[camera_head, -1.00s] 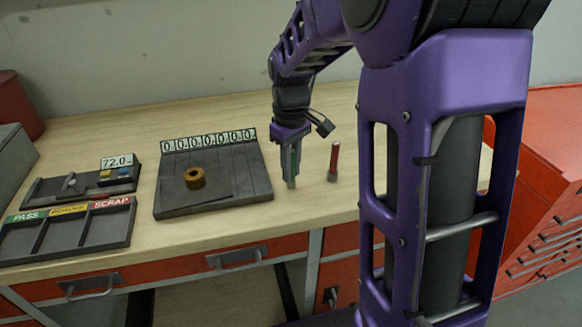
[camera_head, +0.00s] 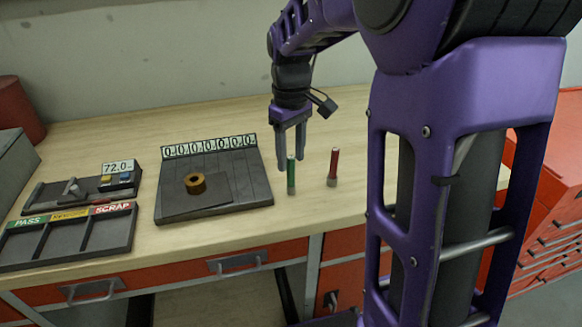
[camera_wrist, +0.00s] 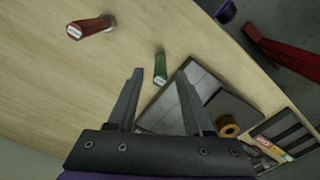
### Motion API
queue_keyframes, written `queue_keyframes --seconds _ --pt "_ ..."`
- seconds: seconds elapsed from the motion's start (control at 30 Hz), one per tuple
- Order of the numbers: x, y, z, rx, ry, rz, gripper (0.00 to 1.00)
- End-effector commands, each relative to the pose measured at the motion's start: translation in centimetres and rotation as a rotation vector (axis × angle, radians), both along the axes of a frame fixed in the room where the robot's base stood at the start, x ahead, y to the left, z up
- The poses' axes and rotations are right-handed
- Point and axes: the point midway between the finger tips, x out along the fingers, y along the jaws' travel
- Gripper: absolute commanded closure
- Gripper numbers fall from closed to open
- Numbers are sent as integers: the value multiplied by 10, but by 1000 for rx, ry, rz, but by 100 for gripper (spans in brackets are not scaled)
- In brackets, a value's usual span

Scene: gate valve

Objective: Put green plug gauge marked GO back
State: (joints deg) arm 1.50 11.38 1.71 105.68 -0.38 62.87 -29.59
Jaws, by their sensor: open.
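The green plug gauge (camera_head: 291,175) stands upright on the wooden bench, just right of the dark grooved plate (camera_head: 240,194). In the wrist view the green plug gauge (camera_wrist: 160,68) shows beyond the fingertips, apart from both. My gripper (camera_head: 290,164) is open and empty, its fingers above and behind the green gauge. In the wrist view my gripper (camera_wrist: 160,72) has its two fingers spread wide. The red plug gauge (camera_head: 333,167) stands upright to the right of the green one. The GO marking cannot be read.
A brass ring (camera_head: 195,183) lies on the dark plate, which has a row of number labels at its back. A sorting tray (camera_head: 68,238) marked PASS and SCRAP and a gauge device reading 72.0 (camera_head: 82,191) stand at left. The bench behind the gauges is clear.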

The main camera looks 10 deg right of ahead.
Motion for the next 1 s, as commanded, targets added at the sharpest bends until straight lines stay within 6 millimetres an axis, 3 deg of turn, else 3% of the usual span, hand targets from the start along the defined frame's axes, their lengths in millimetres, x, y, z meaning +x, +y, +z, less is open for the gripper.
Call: queue_keyframes --seconds 0.1,0.33,0.83,1.0 --pt "1 0 29 1 -3 0 49" --pt "0 0 61 0 0 0 49" --pt "2 -2 68 -6 -6 -3 49" --pt "25 -31 69 -80 -81 -38 49"
